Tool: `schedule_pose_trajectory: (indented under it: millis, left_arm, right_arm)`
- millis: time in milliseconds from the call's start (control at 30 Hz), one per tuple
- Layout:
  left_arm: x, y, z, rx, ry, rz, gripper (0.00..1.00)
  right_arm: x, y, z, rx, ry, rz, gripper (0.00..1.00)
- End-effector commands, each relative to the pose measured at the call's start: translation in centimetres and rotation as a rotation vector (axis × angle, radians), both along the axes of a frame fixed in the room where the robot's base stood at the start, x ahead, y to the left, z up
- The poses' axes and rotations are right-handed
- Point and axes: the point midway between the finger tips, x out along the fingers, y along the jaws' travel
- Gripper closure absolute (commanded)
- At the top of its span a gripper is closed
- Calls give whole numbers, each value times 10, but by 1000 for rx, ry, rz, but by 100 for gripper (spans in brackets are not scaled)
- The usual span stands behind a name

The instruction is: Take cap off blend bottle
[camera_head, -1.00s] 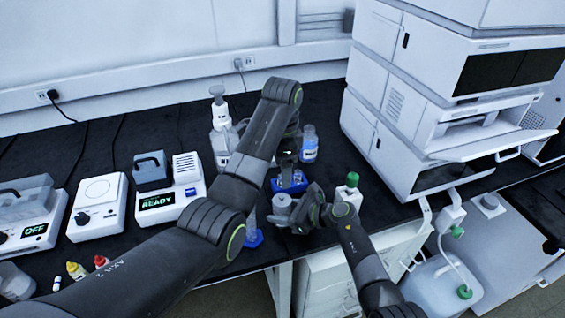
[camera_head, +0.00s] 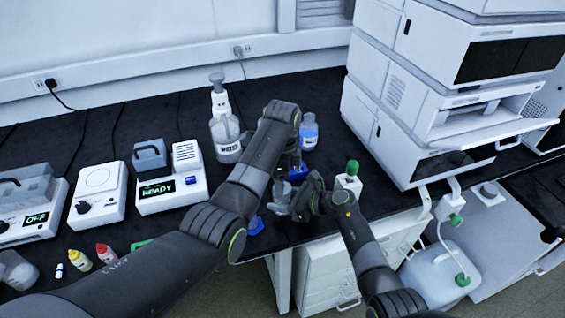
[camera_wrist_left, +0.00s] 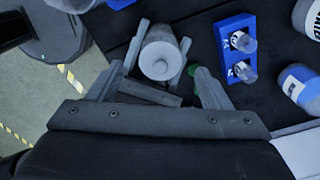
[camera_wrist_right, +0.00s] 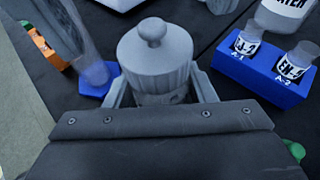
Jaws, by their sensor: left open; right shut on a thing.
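The blend bottle (camera_wrist_right: 165,98) is a grey bottle, its lettering unreadable. Its grey ribbed cap (camera_wrist_right: 157,62) has a round knob and sits on top. It stands near the bench's front edge. My right gripper (camera_head: 296,202) is shut around the bottle's body, just below the cap. My left gripper (camera_wrist_left: 155,85) is open and empty. In the left wrist view the knobbed cap (camera_wrist_left: 161,58) faces the camera, a little beyond the spread fingers. In the head view my left arm and gripper hide part of this area.
A blue rack (camera_wrist_right: 262,80) with labelled vials stands close to the bottle. A water bottle (camera_head: 224,135), a blue-labelled bottle (camera_head: 309,132) and a green-capped bottle (camera_head: 350,178) stand nearby. The instrument stack (camera_head: 415,110) rises at right. White devices (camera_head: 170,185) line the left.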

Motion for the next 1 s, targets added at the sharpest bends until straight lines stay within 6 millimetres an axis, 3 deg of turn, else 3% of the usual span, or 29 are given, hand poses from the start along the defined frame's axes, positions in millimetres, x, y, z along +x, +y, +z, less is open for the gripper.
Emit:
schedule_pose_trajectory:
  millis: [200, 567, 1000]
  left_arm:
    - [0, 0, -23, 0, 0, 0, 28]
    - [0, 0, -28, 0, 0, 0, 28]
    - [0, 0, -28, -1, 0, 0, 82]
  right_arm:
    - [0, 0, 0, -1, 0, 0, 91]
    - [0, 0, 0, -1, 0, 0, 91]
    - [0, 0, 0, -1, 0, 0, 91]
